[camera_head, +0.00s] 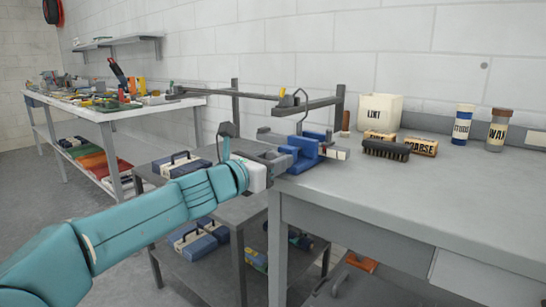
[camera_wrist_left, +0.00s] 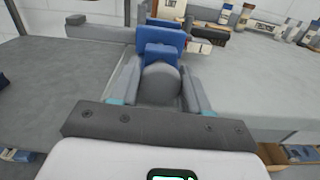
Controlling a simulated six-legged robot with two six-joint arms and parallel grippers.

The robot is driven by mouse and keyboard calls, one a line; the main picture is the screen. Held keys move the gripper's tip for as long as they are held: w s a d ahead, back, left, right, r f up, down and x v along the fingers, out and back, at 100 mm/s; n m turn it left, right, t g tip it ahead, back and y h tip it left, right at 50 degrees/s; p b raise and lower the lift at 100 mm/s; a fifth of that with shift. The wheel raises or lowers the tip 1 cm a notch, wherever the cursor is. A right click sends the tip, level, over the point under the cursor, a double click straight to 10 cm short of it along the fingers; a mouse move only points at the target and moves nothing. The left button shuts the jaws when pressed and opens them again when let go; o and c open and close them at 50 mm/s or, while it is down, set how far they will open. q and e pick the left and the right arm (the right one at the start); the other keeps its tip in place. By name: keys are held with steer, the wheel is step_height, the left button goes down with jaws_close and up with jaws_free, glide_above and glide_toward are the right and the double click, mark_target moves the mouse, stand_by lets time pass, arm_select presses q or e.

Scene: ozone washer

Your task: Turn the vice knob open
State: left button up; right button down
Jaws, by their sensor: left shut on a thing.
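The blue vice (camera_head: 304,152) is mounted at the left end of the grey workbench. In the left wrist view its blue jaws (camera_wrist_left: 163,45) stand just beyond a round grey knob (camera_wrist_left: 160,84). My left gripper (camera_head: 272,160) reaches in from the left at the vice's near end. In the left wrist view its two grey fingers (camera_wrist_left: 160,76) lie on either side of the knob and are shut on it. In the head view the knob is mostly hidden by the gripper. My right gripper is not in view.
On the workbench (camera_head: 400,195) stand a LINT box (camera_head: 380,111), a dark brush (camera_head: 386,150), a COARSE block (camera_head: 420,146) and two labelled cans (camera_head: 497,130). A lower grey shelf (camera_head: 190,258) with toolboxes is at left. The bench's front stretch is clear.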

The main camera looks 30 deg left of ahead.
arm_select(q)
steer(key=n+p, duration=0.2)
steer(key=n, duration=0.3)
steer(key=shift+r+n, duration=0.15)
steer(key=shift+n, duration=0.15)
steer(key=n+p, duration=0.2)
steer(key=n, duration=0.2)
steer(key=shift+a+n, duration=0.1)
steer(key=shift+n, duration=0.2)
steer(key=n+p, duration=0.2)
steer(key=n, duration=0.1)
steer(key=shift+n, duration=0.3)
steer(key=n+p, duration=0.3)
steer(key=shift+r+n, duration=0.1)
steer(key=shift+n, duration=0.2)
steer(key=n+p, duration=0.9)
steer(key=p, duration=0.1)
steer(key=shift+p, duration=0.4)
steer(key=n+p, duration=0.8)
steer(key=p, duration=0.4)
steer(key=shift+f+n+p, duration=0.35)
steer(key=shift+n+p, duration=0.25)
steer(key=shift+p, duration=0.45)
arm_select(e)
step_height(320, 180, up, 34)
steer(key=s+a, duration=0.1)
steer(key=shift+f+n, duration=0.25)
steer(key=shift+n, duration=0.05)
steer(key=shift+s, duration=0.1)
